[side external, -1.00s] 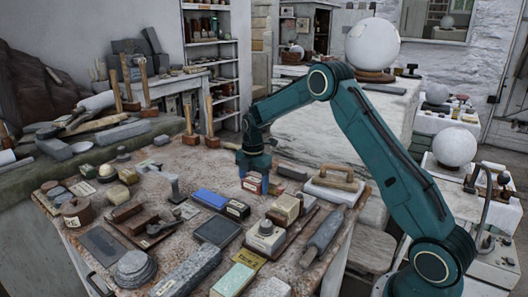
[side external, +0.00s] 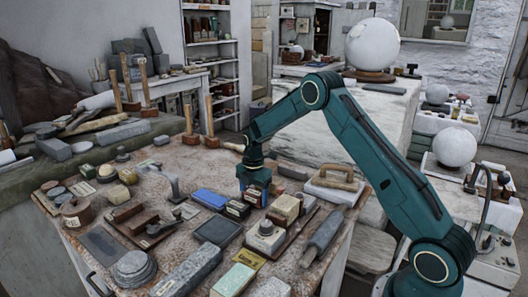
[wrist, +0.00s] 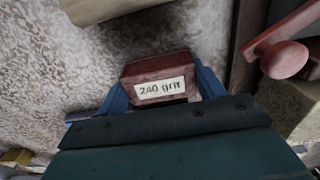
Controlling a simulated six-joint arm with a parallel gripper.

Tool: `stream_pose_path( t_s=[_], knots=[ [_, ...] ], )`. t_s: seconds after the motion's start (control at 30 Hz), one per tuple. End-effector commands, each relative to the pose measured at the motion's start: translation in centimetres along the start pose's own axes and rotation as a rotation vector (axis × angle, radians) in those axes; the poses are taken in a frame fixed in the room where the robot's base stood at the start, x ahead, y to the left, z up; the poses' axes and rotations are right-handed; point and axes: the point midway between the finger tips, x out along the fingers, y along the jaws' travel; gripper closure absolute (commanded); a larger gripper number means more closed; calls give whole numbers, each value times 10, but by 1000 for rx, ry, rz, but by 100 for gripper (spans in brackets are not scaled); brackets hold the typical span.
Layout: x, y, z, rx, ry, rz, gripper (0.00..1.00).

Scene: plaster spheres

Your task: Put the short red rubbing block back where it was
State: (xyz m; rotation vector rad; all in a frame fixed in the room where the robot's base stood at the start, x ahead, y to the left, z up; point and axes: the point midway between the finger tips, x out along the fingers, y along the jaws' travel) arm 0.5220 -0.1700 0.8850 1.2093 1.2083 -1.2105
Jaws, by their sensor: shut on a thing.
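My gripper (side external: 256,200) is low over the middle of the stained worktable (side external: 185,160), pointing down. In the wrist view, my gripper (wrist: 162,92) has its blue fingers on both sides of a short red-brown block (wrist: 158,68), shut on it. The block carries a white label reading "240 grit" that faces the wrist camera. In the side view the block is mostly hidden by the fingers. I cannot tell whether its underside touches the table.
A blue block (side external: 209,198) and a dark labelled block (side external: 237,210) lie just left of my gripper. Cream blocks (side external: 286,207) stand close at the right. A wooden-handled float (side external: 335,182) lies farther right. A dark slab (side external: 217,230) lies in front.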

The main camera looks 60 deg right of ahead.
Motion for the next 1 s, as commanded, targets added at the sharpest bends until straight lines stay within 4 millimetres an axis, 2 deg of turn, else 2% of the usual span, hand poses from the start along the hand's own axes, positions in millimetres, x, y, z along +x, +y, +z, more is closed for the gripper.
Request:
stream_pose_path(
  t_s=[0.2, 0.23, 0.33, 0.73, 1.0],
  knots=[
    [3, 0, 0, 0, 0, 1, 61],
    [3, 0, 0, 0, 0, 0, 28],
    [3, 0, 0, 0, 0, 0, 10],
    [0, 0, 0, 0, 0, 1, 10],
    [-22, 1, 0, 0, -1, 3, 10]
  ],
)
